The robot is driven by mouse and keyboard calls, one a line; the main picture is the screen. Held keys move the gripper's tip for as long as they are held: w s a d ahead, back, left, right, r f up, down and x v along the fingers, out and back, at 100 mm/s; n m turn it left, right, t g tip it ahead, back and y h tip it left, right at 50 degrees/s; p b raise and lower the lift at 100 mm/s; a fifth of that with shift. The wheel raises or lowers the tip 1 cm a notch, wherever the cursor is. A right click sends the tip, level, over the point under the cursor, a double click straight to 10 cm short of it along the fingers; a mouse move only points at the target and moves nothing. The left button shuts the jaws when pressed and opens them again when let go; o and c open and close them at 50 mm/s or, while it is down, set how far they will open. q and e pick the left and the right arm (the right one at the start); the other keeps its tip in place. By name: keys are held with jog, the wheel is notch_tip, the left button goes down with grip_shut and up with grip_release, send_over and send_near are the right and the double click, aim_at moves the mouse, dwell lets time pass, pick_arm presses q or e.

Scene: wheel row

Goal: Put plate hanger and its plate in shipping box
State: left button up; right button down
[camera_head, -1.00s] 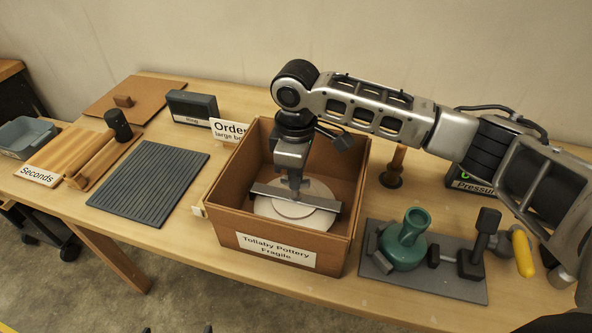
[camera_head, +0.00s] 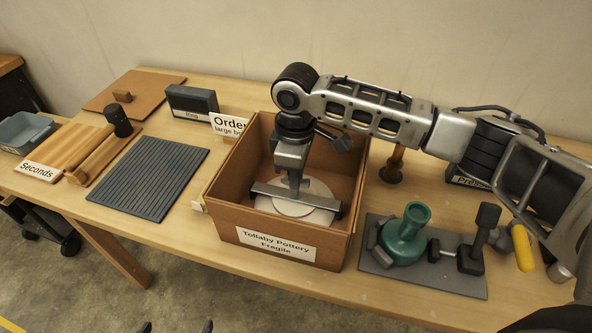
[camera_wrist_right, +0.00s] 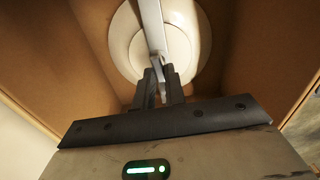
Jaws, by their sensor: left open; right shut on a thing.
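The shipping box (camera_head: 232,226) is an open brown carton labelled "Tollaby Pottery Fragile" in the middle of the table. My right gripper (camera_head: 293,183) reaches down into it and is shut on the plate hanger (camera_head: 318,201), a grey bar with dark ends. The round white plate (camera_head: 315,187) is under the bar, inside the box walls. In the right wrist view the hanger (camera_wrist_right: 152,22) is a pale strip between the fingers (camera_wrist_right: 158,88), crossing the plate (camera_wrist_right: 190,45). Whether the plate touches the box floor cannot be told. My left gripper (camera_head: 176,327) shows only dark fingertips, apart, at the bottom edge.
Left of the box are a ribbed grey mat (camera_head: 150,177), a wooden "Seconds" board (camera_head: 55,155) and a dark block (camera_head: 192,100). An "Order" sign (camera_head: 229,124) stands behind.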

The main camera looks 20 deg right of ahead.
jog(key=shift+f, duration=0.1)
jog(key=c, duration=1.4)
grip_release()
